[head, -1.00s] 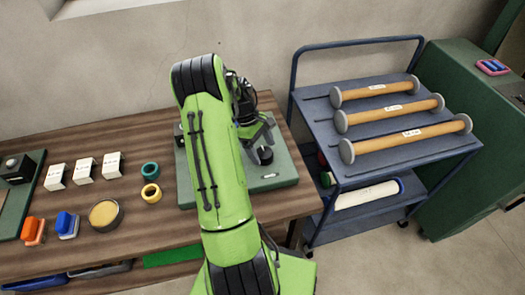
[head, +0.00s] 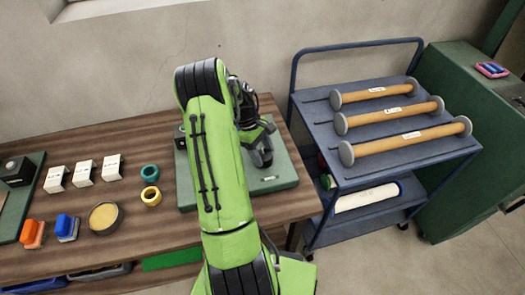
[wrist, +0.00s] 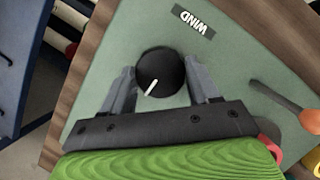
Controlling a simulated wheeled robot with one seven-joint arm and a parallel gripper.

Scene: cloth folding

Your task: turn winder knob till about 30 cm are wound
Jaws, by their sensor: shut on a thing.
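The black round winder knob (wrist: 161,70) sits on a green base plate (wrist: 118,50), next to a dark label reading "WIND" (wrist: 194,22). A white line on the knob points to the lower left in the wrist view. My gripper (wrist: 163,80) has one grey finger on each side of the knob and is shut on it. My arm covers the rest of the winder there, so the wound length cannot be seen.
A lever with an orange ball end (wrist: 309,121) stands at the right in the wrist view. A blue cart (head: 320,115) with several rollers is right of the wooden table (head: 120,190). Teal (head: 149,172) and yellow (head: 151,195) rings lie left of the plate.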

